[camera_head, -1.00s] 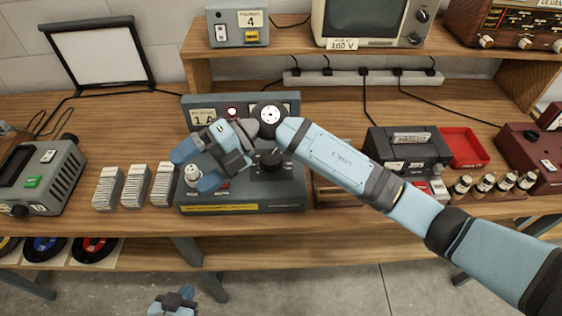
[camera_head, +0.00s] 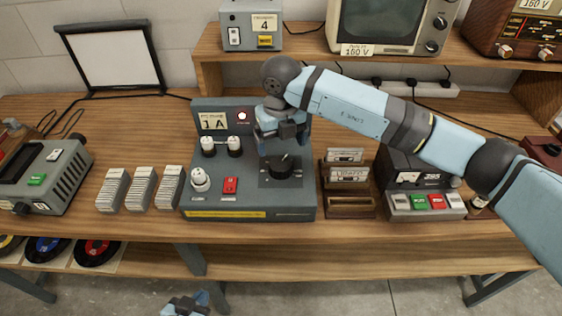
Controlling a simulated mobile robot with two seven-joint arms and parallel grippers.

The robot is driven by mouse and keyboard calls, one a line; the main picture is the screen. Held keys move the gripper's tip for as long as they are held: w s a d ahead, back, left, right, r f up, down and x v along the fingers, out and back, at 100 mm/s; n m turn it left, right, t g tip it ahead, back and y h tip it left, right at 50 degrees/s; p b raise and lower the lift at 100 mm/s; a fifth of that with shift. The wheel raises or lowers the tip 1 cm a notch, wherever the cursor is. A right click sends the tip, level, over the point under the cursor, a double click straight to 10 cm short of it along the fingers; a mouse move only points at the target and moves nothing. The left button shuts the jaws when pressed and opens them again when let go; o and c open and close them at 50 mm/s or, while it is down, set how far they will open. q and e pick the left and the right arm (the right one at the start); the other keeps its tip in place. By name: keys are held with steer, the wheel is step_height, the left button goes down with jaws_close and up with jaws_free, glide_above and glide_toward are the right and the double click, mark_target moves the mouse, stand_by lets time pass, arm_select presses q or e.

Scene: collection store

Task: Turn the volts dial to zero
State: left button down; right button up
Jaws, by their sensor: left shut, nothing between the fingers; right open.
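A red switch (camera_head: 230,186) lies between. I cannot read which control is marked volts. My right gripper (camera_head: 281,146) is open and empty, above and just behind the black dial; contact is unclear. My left gripper (camera_head: 188,303) is shut and empty, low at the bottom edge.
Card stacks (camera_head: 143,188) and a grey device (camera_head: 42,175) stand to the left. A cassette rack (camera_head: 347,182) and a recorder with coloured keys (camera_head: 427,202) stand close at the right, under my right arm. A shelf (camera_head: 310,58) with devices runs behind.

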mark_target(280, 163)
step_height(280, 163, down, 7)
steer(key=shift+f, duration=0.2)
steer(key=c, duration=0.9)
